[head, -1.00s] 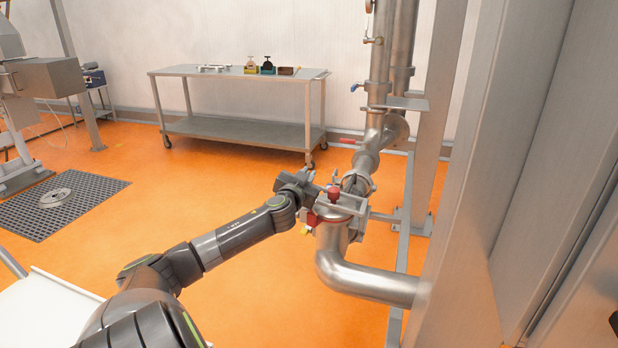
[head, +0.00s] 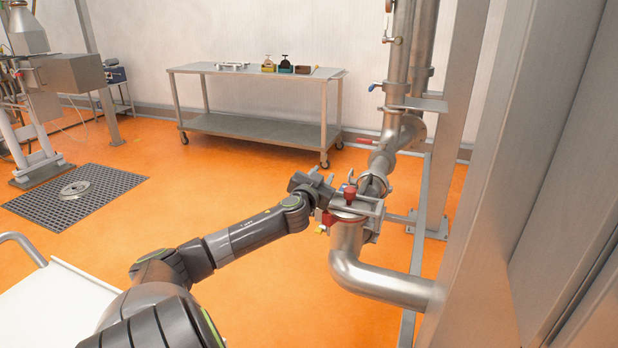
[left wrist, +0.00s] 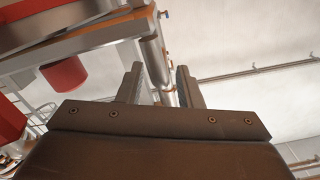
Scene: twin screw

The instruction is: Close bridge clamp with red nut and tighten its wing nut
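The bridge clamp (head: 372,207) sits around the steel pipe joint, right of my left gripper, with a red nut (head: 350,193) on top. A further red part (head: 328,218) shows at its left side. In the left wrist view, a red nut (left wrist: 65,75) hangs under a metal bar at upper left. My left gripper (head: 322,177) is beside the clamp, its fingers pointing up and right. In the left wrist view its two fingers (left wrist: 158,84) stand apart with nothing held between them. Whether the clamp is fully shut is too small to tell. My right gripper is not in view.
Steel pipes (head: 395,285) run below the clamp and up behind it. A large metal panel (head: 520,200) closes off the right side. A wheeled table (head: 250,73) with small items stands at the back. The orange floor left of the clamp is mostly clear.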

